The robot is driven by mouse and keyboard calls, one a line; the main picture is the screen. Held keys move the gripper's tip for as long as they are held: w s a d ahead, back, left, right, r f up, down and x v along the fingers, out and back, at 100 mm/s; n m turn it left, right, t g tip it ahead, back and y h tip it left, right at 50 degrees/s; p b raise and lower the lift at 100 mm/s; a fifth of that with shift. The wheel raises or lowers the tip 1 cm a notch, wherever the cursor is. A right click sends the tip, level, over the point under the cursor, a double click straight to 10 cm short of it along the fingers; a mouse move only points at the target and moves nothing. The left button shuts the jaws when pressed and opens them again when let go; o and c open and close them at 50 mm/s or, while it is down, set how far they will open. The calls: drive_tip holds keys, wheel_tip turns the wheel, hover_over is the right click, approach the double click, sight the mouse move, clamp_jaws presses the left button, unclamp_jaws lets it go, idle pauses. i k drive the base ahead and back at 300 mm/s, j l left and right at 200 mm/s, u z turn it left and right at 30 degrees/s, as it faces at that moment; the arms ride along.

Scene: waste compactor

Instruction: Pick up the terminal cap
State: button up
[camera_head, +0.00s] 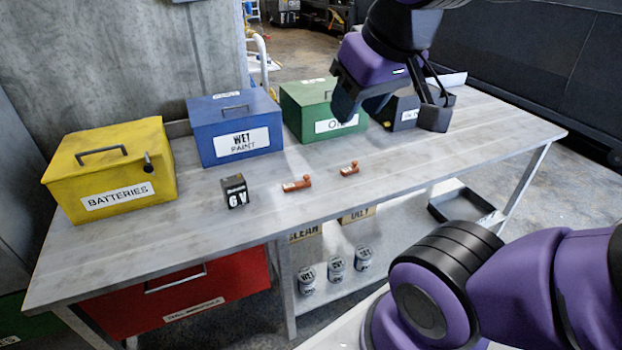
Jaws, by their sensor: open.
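Two small orange-red pieces lie on the grey workbench (180,232). One orange-red piece (297,185) is near the middle, and the other orange-red piece (350,169) is a little to its right and farther back. Either could be the terminal cap; I cannot tell which. A small dark battery (235,191) marked 6V stands upright to their left. My gripper (391,116) is open with nothing visible between its fingers. It appears above the back right of the bench, apart from both pieces, and partly hides a green box and a dark box.
Yellow (115,142), blue (233,113) and green (303,92) lidded boxes line the bench's back, with a labelled dark box (405,115) to their right. A red drawer (165,308) is below. Several cans and a black tray (455,190) are on the lower shelf. The bench's right end is clear.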

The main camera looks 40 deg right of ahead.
sight(347, 171)
drive_tip(key=i+l+z, duration=0.3)
drive_tip(key=l, duration=0.15)
drive_tip(key=i+l+z, duration=0.15)
drive_tip(key=l+z, duration=0.15)
drive_tip(key=l, duration=0.15)
drive_tip(key=i+l+z, duration=0.3)
drive_tip(key=k+l, duration=0.05)
